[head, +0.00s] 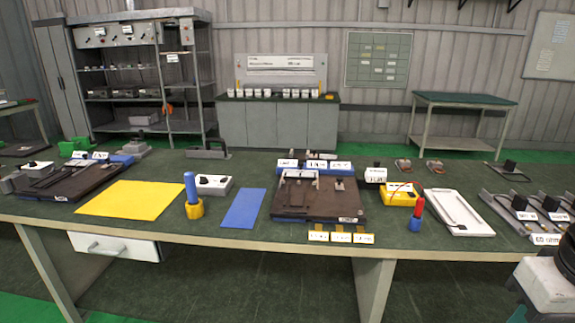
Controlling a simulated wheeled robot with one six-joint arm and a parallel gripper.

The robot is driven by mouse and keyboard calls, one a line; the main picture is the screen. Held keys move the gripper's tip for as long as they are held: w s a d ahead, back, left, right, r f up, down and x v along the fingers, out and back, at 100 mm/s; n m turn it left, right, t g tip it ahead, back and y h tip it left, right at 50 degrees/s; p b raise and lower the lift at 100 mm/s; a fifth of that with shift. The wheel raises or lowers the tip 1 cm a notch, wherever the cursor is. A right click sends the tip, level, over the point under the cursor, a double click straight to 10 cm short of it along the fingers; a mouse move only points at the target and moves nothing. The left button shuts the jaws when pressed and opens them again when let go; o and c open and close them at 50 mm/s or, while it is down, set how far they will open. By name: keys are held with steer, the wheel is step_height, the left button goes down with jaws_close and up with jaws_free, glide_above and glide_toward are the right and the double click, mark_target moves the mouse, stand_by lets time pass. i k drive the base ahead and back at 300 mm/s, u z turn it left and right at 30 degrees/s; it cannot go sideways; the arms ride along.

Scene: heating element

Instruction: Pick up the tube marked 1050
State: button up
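No marking 1050 can be read in the head view, so I cannot tell which thing is the tube. A blue upright cylinder (190,185) stands in a yellow base (194,209) left of centre on the long green table (270,231). A smaller red upright piece (419,206) stands in a blue base (415,225) right of centre. Several small yellow-and-white tags (341,237) sit along the front edge; their print is too small to read. My gripper is not in view; a white and black part of what seems to be my arm shows at the lower right.
A dark board with fixtures (340,206) lies mid-table, and another (75,190) lies at left. A yellow mat (133,200) and blue mat (244,208) are bare. A white tray (459,212) and a grey rack (505,217) are at right. A yellow box with wires (398,197) stands near the red piece.

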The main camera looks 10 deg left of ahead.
mark_target(551, 204)
steer(key=z, duration=1.1)
